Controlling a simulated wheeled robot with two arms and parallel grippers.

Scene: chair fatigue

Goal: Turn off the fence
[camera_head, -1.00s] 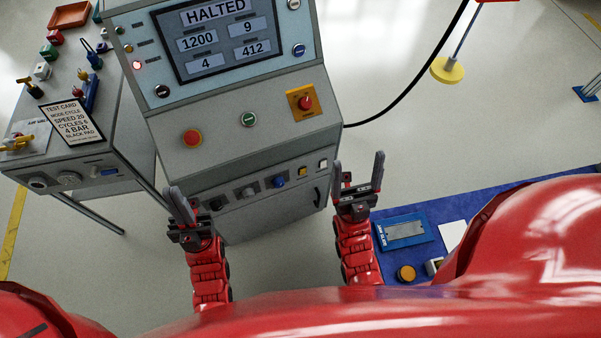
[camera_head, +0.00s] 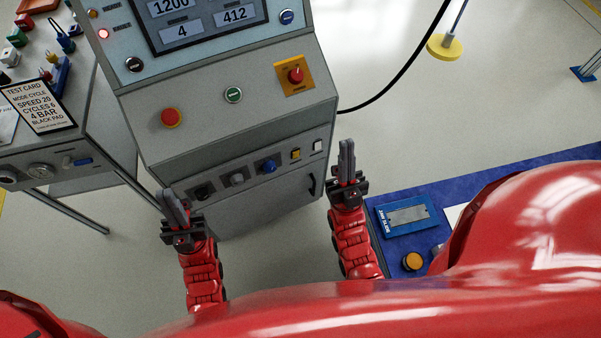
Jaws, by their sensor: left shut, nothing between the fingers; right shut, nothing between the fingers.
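A grey control cabinet (camera_head: 255,155) stands in front of me. Its lower strip carries a black knob (camera_head: 203,192), a grey knob (camera_head: 237,178), a blue knob (camera_head: 268,166), a yellow switch (camera_head: 295,154) and a white switch (camera_head: 317,146). Their labels are too small to read, so I cannot tell which one belongs to the fence. My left gripper (camera_head: 174,200) is shut and empty, in front of the cabinet's lower left. My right gripper (camera_head: 346,152) is shut and empty, just right of the cabinet's lower right edge. Neither visibly holds a control.
Above the strip are a red button (camera_head: 170,117), a green button (camera_head: 233,95) and a red knob on a yellow plate (camera_head: 295,76). The screen (camera_head: 200,22) is partly cut off. A side table with a test card (camera_head: 38,104) stands left. A blue mat (camera_head: 480,178) lies right.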

